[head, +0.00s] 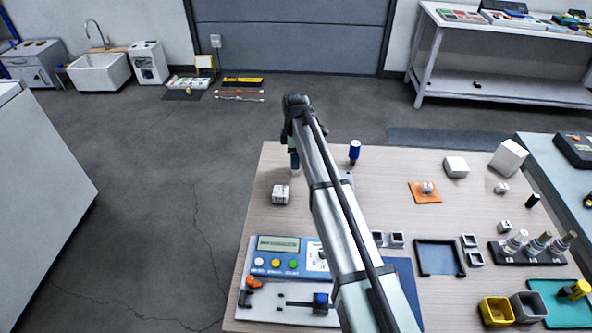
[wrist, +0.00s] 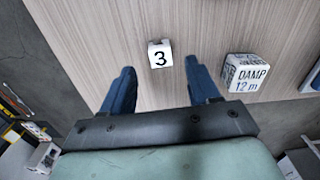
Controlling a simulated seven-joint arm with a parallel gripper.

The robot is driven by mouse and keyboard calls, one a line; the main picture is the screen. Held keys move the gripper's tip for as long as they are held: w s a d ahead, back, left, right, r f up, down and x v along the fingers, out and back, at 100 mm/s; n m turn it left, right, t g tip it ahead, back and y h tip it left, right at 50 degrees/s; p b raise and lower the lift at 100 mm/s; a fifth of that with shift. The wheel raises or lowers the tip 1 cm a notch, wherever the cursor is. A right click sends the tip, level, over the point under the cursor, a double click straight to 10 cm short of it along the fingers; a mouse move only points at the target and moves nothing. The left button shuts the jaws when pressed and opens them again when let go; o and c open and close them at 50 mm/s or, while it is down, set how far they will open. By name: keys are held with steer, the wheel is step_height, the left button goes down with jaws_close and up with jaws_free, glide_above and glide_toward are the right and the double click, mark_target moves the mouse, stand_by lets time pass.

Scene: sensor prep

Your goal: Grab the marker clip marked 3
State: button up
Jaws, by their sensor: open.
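The marker clip marked 3 (wrist: 160,54) is a small white block with a black "3" on its face. It lies on the wooden table in the wrist view. My gripper (wrist: 160,80) is open, with its two blue fingers apart and nothing between them. The clip shows beyond the fingertips, roughly centred between them. The height gap to the clip cannot be told. In the head view my arm covers part of the table, and I cannot make out the clip there.
A white block printed "DAMP 12 m" (wrist: 245,73) sits right of the clip; it also shows in the head view (head: 280,194). A blue panel with a display (head: 277,243) lies at the near left.

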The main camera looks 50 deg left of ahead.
step_height(320, 180, down, 4)
steer(key=shift+d+r, duration=0.1)
steer(key=shift+r, duration=0.05)
steer(key=c, duration=1.1)
